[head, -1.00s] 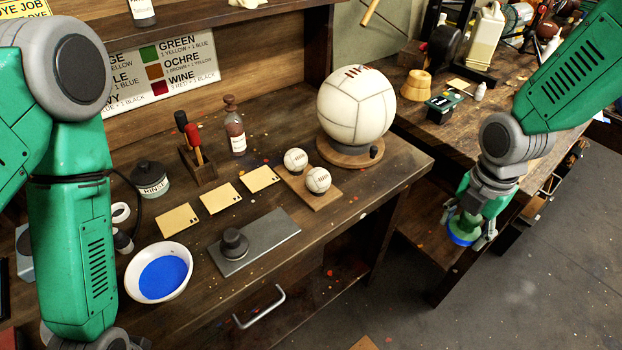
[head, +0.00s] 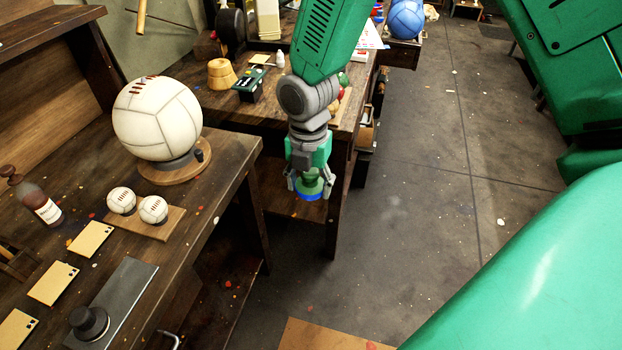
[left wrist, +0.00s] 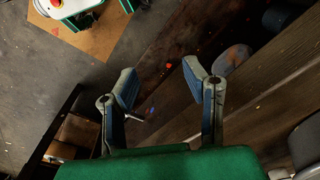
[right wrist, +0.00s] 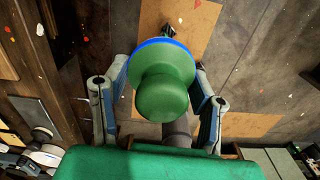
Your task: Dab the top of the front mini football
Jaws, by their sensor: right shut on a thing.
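The front mini football (head: 153,209), small and white with dark red lacing, sits on a wooden board (head: 170,226) beside a second mini football (head: 121,200). My right gripper (head: 308,186) is shut on a green round-knobbed dabber (right wrist: 163,92). Its blue underside (head: 309,196) faces down. It hangs right of the bench, well apart from the balls, over the gap by the second table. My left gripper (left wrist: 165,84) is open and empty in the left wrist view. It is out of the head view.
A large white ball (head: 157,118) stands on a round wooden base behind the mini footballs. A grey slab (head: 125,290) with a dark round-knobbed block (head: 88,322) and several tan cards (head: 90,238) lie nearer. A brown bottle (head: 38,200) stands at left.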

